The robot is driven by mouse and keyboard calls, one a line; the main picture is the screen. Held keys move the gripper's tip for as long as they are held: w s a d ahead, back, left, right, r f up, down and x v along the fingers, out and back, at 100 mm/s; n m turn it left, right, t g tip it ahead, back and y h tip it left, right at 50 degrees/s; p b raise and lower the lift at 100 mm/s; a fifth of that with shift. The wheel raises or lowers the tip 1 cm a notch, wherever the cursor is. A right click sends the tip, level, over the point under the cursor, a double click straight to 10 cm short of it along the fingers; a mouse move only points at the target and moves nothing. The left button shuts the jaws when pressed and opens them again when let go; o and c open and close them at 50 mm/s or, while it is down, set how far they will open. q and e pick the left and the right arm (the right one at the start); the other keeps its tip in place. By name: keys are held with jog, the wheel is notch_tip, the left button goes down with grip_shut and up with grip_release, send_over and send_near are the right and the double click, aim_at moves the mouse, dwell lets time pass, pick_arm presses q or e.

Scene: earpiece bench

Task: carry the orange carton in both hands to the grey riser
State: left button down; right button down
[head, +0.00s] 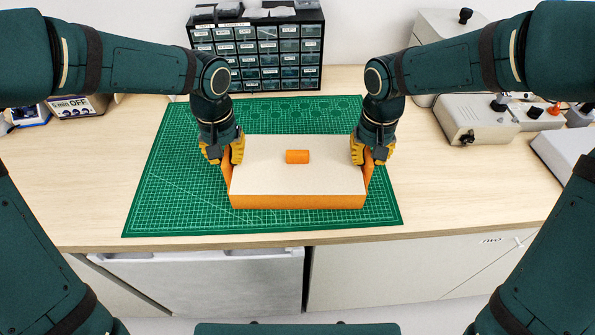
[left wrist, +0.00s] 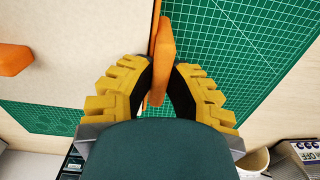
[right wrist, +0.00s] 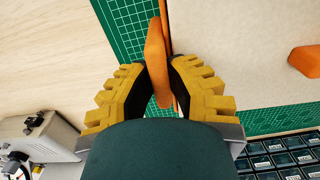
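The orange carton (head: 298,202) is over the green mat in the head view, level, with a pale top and a small orange block (head: 297,157) on it. Whether its underside touches the mat is hard to tell. My left gripper (head: 223,158) is at its left end, fingers closed on either side of an upright orange side handle (left wrist: 162,50). My right gripper (head: 371,157) holds the matching handle (right wrist: 155,50) at the right end the same way. I cannot clearly identify the grey riser; a pale grey slab (head: 566,160) is cut off at the right edge.
The green cutting mat (head: 165,205) lies on the wooden bench (head: 440,200). A dark drawer cabinet (head: 258,55) stands behind it. Pale instruments with knobs (head: 475,120) stand at the back right, and small devices (head: 78,105) at the back left. Bare bench lies right of the mat.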

pick_arm(q)
jog(key=shift+r, duration=0.15)
pick_arm(e)
jog(key=shift+r, duration=0.15)
dwell(0.4)
